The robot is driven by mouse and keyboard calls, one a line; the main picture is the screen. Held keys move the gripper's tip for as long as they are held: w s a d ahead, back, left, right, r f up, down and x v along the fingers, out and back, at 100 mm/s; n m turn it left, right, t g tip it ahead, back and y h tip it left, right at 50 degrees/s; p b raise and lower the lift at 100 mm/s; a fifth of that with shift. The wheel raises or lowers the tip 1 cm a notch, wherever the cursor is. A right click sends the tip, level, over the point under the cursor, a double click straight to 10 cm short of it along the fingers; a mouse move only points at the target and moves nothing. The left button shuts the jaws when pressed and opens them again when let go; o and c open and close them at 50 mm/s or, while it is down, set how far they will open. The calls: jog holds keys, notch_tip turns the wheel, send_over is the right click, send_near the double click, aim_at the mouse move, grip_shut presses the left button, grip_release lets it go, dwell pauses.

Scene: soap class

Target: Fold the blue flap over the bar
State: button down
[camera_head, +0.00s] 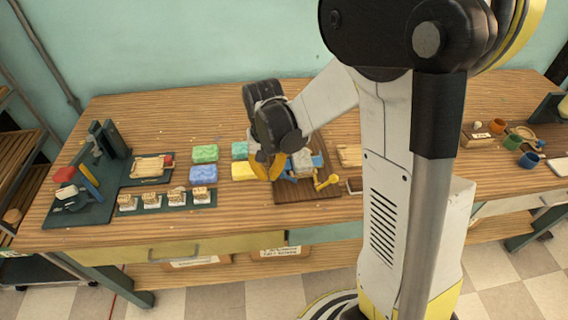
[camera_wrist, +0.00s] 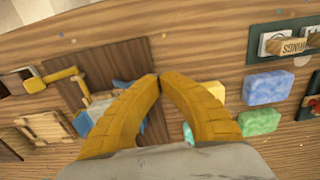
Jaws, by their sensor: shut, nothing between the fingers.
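A brown wooden board (camera_head: 308,194) lies near the front middle of the workbench. A pale bar (camera_head: 302,157) sits on it with blue material, the flap (camera_head: 317,160), showing at its right side. In the wrist view the bar (camera_wrist: 100,106) and patches of the blue flap (camera_wrist: 82,123) show left of my fingers, partly hidden by them. My gripper (camera_head: 265,178) has yellow fingers and is at the left edge of the board, beside the bar. In the wrist view its fingertips (camera_wrist: 159,77) meet, with nothing between them. I cannot tell whether the fingers touch the flap.
A yellow tool (camera_head: 327,182) lies on the board's right. Green (camera_head: 205,153), blue (camera_head: 203,174) and yellow (camera_head: 243,171) blocks stand left of my gripper. A dark rack (camera_head: 168,201) of small blocks lies further left. A wooden frame (camera_wrist: 45,130) lies beside the board.

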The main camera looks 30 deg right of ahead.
aim_at(286, 169)
jog(key=shift+d, duration=0.1)
jog(key=shift+s+d+r+p, duration=0.25)
jog(key=shift+d+r+p, duration=0.05)
jog(key=shift+d+r, duration=0.2)
jog(key=shift+d, duration=0.15)
jog(key=shift+s+d+r, duration=0.15)
jog(key=shift+d, duration=0.25)
jog(key=shift+s+d+r, duration=0.1)
jog(key=shift+d, duration=0.25)
jog(key=shift+d, duration=0.1)
jog(key=shift+s+d+r, duration=0.1)
jog(key=shift+s+d, duration=0.15)
jog(key=shift+d, duration=0.45)
